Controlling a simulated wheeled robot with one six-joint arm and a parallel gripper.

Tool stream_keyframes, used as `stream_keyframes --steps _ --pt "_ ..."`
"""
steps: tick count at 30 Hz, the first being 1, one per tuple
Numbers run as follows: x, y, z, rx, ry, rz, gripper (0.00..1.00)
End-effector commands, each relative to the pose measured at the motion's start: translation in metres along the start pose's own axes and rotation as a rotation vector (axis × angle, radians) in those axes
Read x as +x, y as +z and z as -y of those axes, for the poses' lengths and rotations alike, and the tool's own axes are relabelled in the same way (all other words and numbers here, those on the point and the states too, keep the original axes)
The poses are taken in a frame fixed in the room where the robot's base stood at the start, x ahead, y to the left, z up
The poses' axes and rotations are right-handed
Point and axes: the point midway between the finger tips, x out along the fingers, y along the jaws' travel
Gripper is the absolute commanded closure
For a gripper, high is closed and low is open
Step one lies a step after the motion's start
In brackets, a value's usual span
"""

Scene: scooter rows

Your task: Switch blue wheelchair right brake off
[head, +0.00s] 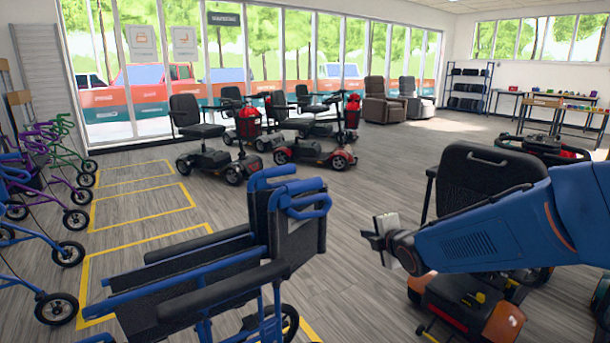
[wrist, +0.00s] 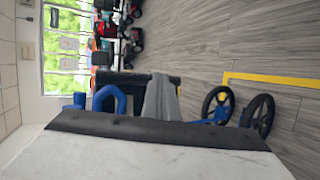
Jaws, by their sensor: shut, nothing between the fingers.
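The blue wheelchair (head: 215,262) stands in the front middle of the head view, with a black backrest, blue push handles and black armrests. In the wrist view, turned sideways, its blue handle (wrist: 108,98) and wheels (wrist: 258,115) show beyond a large pale surface with a dark edge, close to the camera. I cannot make out the right brake in either view; the wheelchair's lower parts are largely hidden. My gripper (head: 372,239) is shut and empty, to the right of the wheelchair's backrest and apart from it.
A black-seated scooter (head: 470,195) stands behind and below my arm at right. Several scooters (head: 315,150) stand farther back. Rollators (head: 62,205) line the left side. Yellow floor lines (head: 150,243) mark bays. Floor between the wheelchair and far scooters is clear.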

Motion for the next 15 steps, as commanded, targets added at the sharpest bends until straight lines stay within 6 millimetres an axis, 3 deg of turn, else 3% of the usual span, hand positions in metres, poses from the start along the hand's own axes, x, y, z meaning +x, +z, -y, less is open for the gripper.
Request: stream_keyframes --steps 6,15 --pt "-0.066 0.029 0.025 0.369 -0.134 0.118 1.00" --pt "-0.164 0.042 0.074 0.895 -0.286 0.305 1.00"
